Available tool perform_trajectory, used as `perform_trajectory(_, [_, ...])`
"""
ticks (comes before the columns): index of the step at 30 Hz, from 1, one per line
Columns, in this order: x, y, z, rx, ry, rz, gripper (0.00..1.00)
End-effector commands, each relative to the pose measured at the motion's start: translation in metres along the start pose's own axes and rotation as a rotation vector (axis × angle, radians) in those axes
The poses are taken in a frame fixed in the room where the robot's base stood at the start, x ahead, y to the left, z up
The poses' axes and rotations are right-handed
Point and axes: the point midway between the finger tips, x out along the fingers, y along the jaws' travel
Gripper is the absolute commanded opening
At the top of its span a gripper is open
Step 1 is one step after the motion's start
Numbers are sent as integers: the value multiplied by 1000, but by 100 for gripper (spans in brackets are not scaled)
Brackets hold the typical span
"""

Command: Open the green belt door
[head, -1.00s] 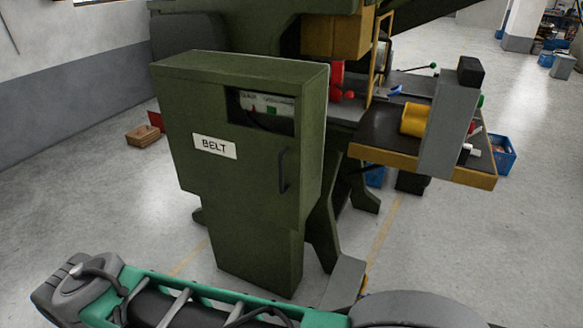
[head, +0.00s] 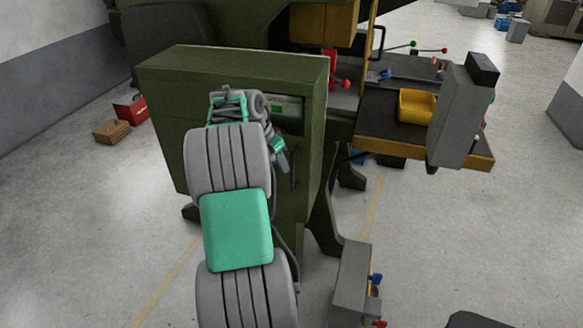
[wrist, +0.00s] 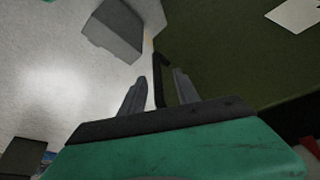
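The green belt door is the front of a dark green cabinet (head: 235,66) in the head view, mostly behind my arm. In the wrist view the door (wrist: 235,50) fills the upper right, with part of its white label (wrist: 297,14) showing. The dark upright handle (wrist: 158,80) appears between the two fingers of my gripper (wrist: 160,92), which are open with a gap on each side. I cannot tell how deep the handle sits between them. In the head view my gripper (head: 282,160) is at the door's right side, beside the handle (head: 293,172). The door looks shut.
A machine bench (head: 400,140) with a yellow part (head: 416,106) and a grey upright box (head: 462,115) stands right of the cabinet. A low grey box (head: 350,285) stands at its front right.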

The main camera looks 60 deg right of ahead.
Motion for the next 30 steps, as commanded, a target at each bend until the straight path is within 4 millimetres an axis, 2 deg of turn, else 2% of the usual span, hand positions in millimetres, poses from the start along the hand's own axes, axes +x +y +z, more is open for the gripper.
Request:
perform_trajectory(1, [7,5,-12,42,3,14,38])
perform_trajectory(3, [16,9,-18,68,6,24,38])
perform_trajectory(15, [80,9,-18,63,7,21,38])
perform_trajectory(19, [88,8,-17,63,7,19,38])
perform_trajectory(25, [89,8,-17,62,8,18,38])
perform_trajectory(30, [89,8,-17,62,8,18,24])
